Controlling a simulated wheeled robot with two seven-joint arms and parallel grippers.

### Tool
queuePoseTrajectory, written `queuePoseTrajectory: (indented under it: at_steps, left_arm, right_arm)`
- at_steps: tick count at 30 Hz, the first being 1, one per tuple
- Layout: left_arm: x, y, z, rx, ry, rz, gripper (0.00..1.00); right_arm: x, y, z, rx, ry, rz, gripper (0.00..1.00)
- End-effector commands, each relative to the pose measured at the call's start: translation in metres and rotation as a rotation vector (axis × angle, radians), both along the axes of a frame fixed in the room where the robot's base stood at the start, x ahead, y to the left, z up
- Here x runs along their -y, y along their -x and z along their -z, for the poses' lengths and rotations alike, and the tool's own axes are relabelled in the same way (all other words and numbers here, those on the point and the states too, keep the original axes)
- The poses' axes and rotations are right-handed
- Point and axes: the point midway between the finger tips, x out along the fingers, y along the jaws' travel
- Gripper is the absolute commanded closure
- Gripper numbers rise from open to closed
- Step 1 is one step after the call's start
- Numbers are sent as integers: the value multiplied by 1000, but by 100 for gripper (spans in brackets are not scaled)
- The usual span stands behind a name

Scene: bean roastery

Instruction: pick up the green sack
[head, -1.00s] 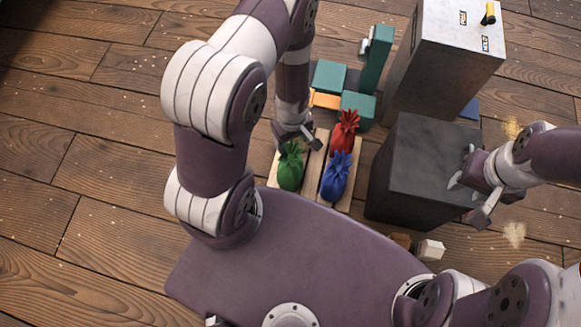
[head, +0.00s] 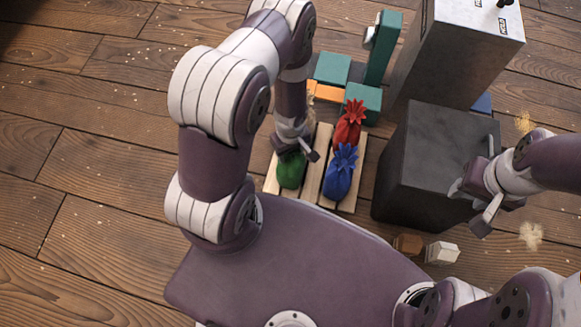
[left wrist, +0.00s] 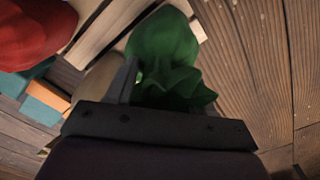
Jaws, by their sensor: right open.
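The green sack (head: 291,171) stands on a pale slatted pallet (head: 326,140), at its left front corner. My left gripper (head: 296,151) is low over the sack's top, which it partly hides in the head view. Its fingers look spread to either side of the top. In the left wrist view the green sack (left wrist: 165,50) fills the middle, its ruffled top close to the gripper's palm. One finger shows left of it; the other is not clearly seen. My right gripper (head: 473,203) is open and empty by the dark box.
A red sack (head: 349,125) and a blue sack (head: 341,174) stand right of the green one. A dark box (head: 425,150) is right of the pallet. Teal blocks (head: 361,103) stand behind. Floor at left is clear.

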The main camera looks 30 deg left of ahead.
Motion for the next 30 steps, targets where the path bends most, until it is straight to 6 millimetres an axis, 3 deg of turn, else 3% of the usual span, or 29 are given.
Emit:
queuePoseTrajectory:
  at_steps: [1, 4, 5, 30]
  left_arm:
    - [0, 0, 0, 0, 0, 0, 66]
    - [0, 0, 0, 0, 0, 0, 98]
    - [0, 0, 0, 0, 0, 0, 100]
    - [0, 0, 0, -1, 0, 0, 100]
  right_arm:
    - [0, 0, 0, 0, 0, 0, 57]
    - [0, 0, 0, 0, 0, 0, 57]
    - [0, 0, 0, 0, 0, 0, 57]
    - [0, 0, 0, 0, 0, 0, 57]
